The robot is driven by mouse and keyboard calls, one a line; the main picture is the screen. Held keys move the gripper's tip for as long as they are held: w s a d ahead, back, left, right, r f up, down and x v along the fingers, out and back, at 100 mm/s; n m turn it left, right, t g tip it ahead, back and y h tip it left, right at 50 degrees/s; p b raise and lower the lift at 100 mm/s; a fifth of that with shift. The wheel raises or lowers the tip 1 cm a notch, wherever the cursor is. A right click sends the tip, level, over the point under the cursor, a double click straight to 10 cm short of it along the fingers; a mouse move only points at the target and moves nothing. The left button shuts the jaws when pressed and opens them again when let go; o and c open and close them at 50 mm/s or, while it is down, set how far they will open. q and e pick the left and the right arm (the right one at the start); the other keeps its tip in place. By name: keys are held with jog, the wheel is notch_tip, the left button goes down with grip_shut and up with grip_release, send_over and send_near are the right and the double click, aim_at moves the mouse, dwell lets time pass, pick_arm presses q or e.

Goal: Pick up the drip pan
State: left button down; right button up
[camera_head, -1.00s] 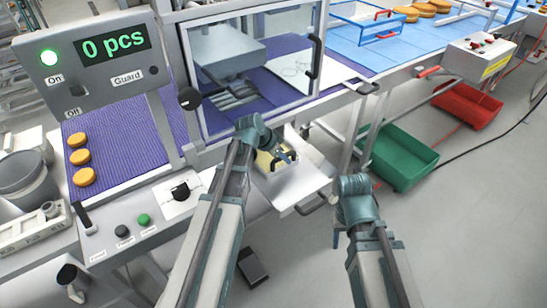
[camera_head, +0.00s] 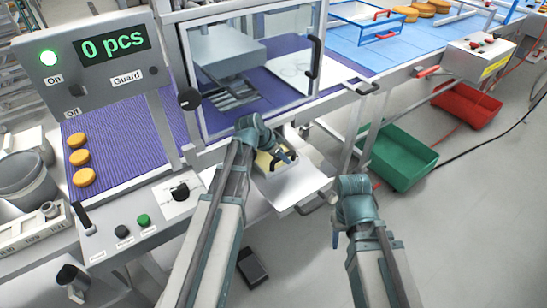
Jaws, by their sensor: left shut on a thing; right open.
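The drip pan (camera_head: 264,164) looks pale yellow and sits below the machine window, at a white pulled-out tray with a dark handle. My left gripper (camera_head: 284,157) reaches it from the near side and is shut at its right edge. My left wrist covers part of the pan, and the exact contact of the fingers is hard to see. My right gripper (camera_head: 336,238) is open and empty, above the floor to the right of the white tray.
The white tray (camera_head: 292,194) juts out from the machine front. The guard window (camera_head: 250,75) stands above it. A control panel (camera_head: 130,225) is at the left. A green crate (camera_head: 402,160) and a red crate (camera_head: 467,105) stand on the floor at the right. Floor near my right arm is clear.

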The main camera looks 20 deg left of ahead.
pick_arm(q)
jog(key=shift+r, duration=0.1)
jog(key=shift+r+p, duration=0.55)
jog(key=shift+p, duration=0.15)
notch_tip(320, 180, up, 3)
jog(key=p, duration=0.2)
jog(key=shift+p, duration=0.4)
jog(key=s+d, duration=1)
jog(key=d, duration=0.2)
jog(key=shift+s+r+p, duration=0.35)
jog(key=shift+s+p, duration=0.05)
jog(key=shift+r+p, duration=0.7)
